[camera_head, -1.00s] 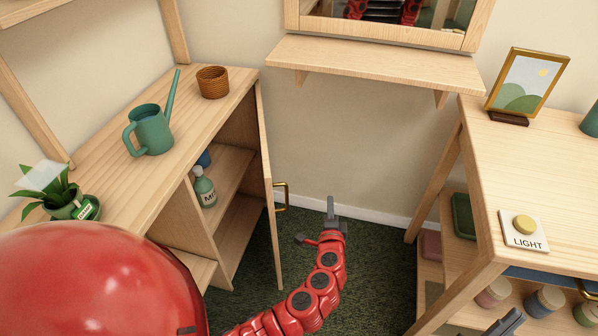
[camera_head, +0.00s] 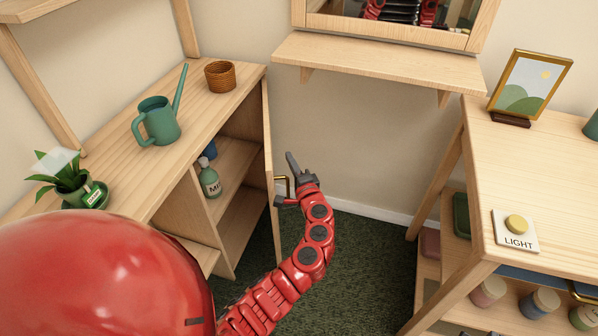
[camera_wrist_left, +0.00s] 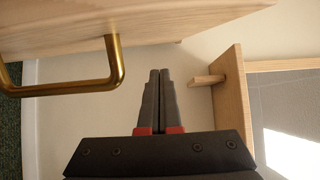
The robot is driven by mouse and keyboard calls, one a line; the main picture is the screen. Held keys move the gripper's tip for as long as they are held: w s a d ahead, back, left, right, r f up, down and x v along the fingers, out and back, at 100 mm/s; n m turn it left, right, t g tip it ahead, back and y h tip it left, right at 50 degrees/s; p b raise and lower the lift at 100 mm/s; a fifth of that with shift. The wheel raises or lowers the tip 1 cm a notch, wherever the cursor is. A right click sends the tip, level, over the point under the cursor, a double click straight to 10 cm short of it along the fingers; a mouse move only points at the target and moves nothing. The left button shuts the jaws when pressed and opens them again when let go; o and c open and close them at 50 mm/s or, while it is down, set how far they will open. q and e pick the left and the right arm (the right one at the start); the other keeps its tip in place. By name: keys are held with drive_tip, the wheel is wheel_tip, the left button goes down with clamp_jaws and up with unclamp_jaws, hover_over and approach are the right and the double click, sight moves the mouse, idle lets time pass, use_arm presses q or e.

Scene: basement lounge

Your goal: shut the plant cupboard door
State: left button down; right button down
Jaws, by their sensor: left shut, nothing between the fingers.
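The plant cupboard (camera_head: 150,115) stands at the left in the head view. Its pale wooden door (camera_head: 272,170) is swung open and shows nearly edge-on. A brass bar handle (camera_head: 280,181) is on the door's right-hand face. My left gripper (camera_head: 290,160) is shut and empty, on the handle side of the door, close to the handle; contact cannot be told in the head view. In the left wrist view the closed fingertips (camera_wrist_left: 158,74) sit just right of the handle (camera_wrist_left: 116,62), with a small gap in the picture. The door (camera_wrist_left: 90,20) fills the upper left there.
A watering can (camera_head: 160,122), a woven pot (camera_head: 220,76) and a potted plant (camera_head: 70,180) stand on the cupboard. A wall shelf (camera_head: 380,64) under a mirror is above my gripper. A wooden table (camera_head: 560,180) stands right. Floor between is clear.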

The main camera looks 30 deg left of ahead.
use_arm(q)
drive_tip(key=shift+s+a, duration=1.05)
drive_tip(key=shift+a, duration=0.15)
